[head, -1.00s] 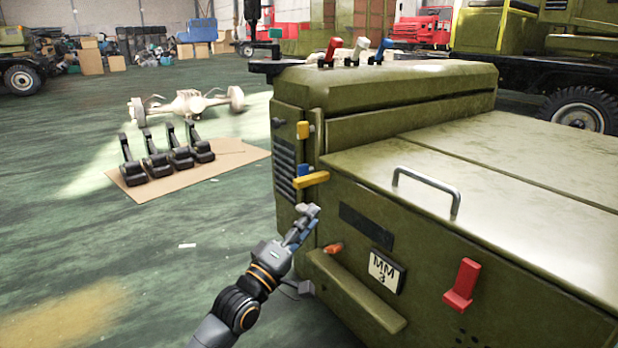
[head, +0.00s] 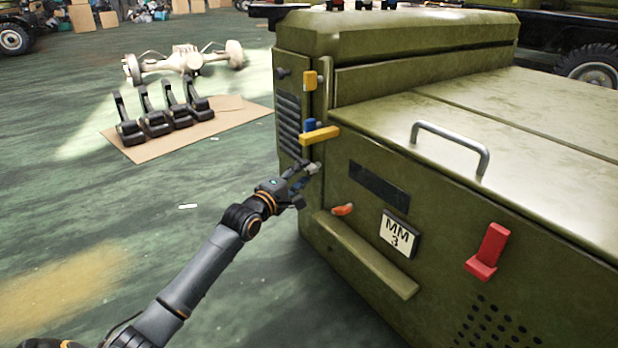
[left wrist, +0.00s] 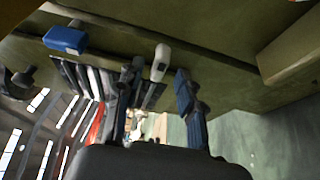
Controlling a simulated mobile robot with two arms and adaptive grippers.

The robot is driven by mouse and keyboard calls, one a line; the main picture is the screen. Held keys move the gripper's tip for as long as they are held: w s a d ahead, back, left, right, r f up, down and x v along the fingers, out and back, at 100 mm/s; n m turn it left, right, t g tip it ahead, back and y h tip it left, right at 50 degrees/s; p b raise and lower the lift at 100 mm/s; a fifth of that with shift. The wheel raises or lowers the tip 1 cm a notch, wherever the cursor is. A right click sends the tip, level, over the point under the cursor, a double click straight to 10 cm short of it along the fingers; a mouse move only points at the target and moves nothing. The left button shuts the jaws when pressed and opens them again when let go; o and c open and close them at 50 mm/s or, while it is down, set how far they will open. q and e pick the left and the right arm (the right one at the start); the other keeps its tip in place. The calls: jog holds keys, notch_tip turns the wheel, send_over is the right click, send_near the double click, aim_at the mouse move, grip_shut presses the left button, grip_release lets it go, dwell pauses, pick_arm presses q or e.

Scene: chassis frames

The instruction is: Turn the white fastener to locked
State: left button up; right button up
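The white fastener (left wrist: 160,62) is a small rounded lever on the green vehicle's panel in the left wrist view. In the head view a white bit of it (head: 314,168) shows beside my left fingertips. My left gripper (head: 303,178) is at the vehicle's near left corner, below the yellow lever. In the left wrist view its two fingers (left wrist: 158,92) stand apart, with the white fastener between and just beyond them and a visible gap on both sides. Contact is not seen. My right gripper is in no view.
A blue fastener (left wrist: 66,39) is nearby on the same panel. A yellow lever (head: 319,135) sticks out above my left gripper, an orange one (head: 343,209) sits lower right, and a red one (head: 488,252) farther right. A bumper (head: 365,255) juts out below.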

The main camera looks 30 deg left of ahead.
aim_at(306, 170)
pick_arm(q)
jog(key=shift+w+b, duration=0.9)
jog(key=shift+w, duration=1.05)
grip_shut()
